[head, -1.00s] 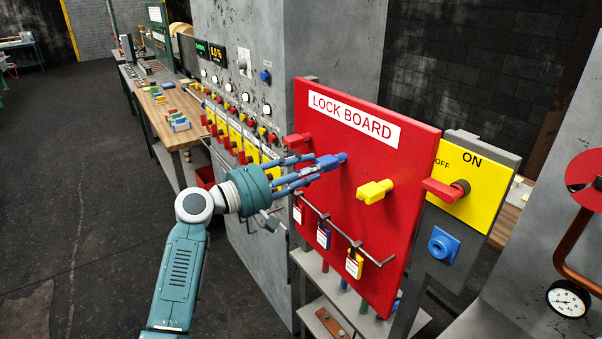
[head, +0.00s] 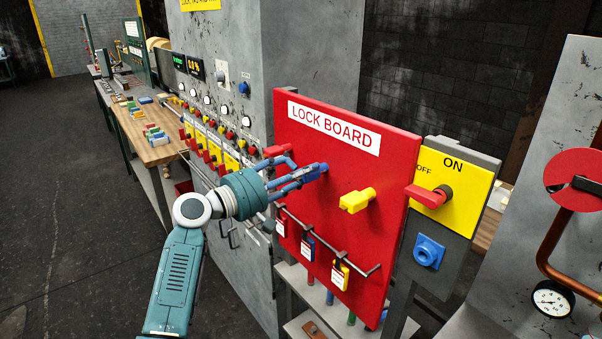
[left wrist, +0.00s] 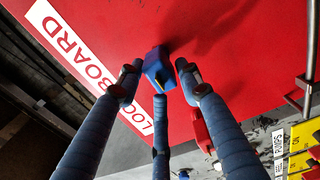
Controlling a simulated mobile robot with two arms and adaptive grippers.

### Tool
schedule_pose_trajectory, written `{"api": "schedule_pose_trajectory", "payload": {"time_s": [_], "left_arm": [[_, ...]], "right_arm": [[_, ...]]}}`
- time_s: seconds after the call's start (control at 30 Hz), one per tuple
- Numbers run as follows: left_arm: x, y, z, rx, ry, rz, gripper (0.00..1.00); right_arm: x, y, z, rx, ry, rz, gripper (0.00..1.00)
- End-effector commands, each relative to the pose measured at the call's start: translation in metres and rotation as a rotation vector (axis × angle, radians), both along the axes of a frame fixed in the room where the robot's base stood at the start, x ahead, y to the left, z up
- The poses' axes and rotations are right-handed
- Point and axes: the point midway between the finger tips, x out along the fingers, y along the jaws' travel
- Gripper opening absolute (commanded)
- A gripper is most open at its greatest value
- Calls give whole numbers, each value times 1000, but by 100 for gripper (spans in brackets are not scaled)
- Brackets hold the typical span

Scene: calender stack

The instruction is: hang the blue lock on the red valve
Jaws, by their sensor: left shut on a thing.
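The blue lock (head: 316,173) is at the upper middle of the red lock board, beside a yellow lock (head: 357,200). My left gripper (head: 308,172) is shut on the blue lock, which is still at the board. In the left wrist view the blue lock (left wrist: 157,66) lies between the fingertips (left wrist: 158,78), close to the red board face. The red valve (head: 572,166) is a round red wheel above a copper pipe at the far right, partly cut by the picture edge. My right gripper is not in view.
The lock board (head: 400,160) has a low rail with hanging tags (head: 340,275). A red lock (head: 278,150) sits at its left. A yellow ON/OFF switch panel (head: 455,175) and a pressure gauge (head: 552,299) stand to the right. A wooden bench (head: 150,150) is at back left.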

Motion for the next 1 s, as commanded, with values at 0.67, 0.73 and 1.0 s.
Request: {"api": "schedule_pose_trajectory", "payload": {"time_s": [0.67,0.73,1.0], "left_arm": [[-10,-7,-16,17,24,-31,0],[-11,-6,-16,17,24,-31,0],[-13,-2,-16,17,24,-30,0]], "right_arm": [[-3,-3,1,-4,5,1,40],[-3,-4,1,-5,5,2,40],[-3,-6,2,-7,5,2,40]]}}
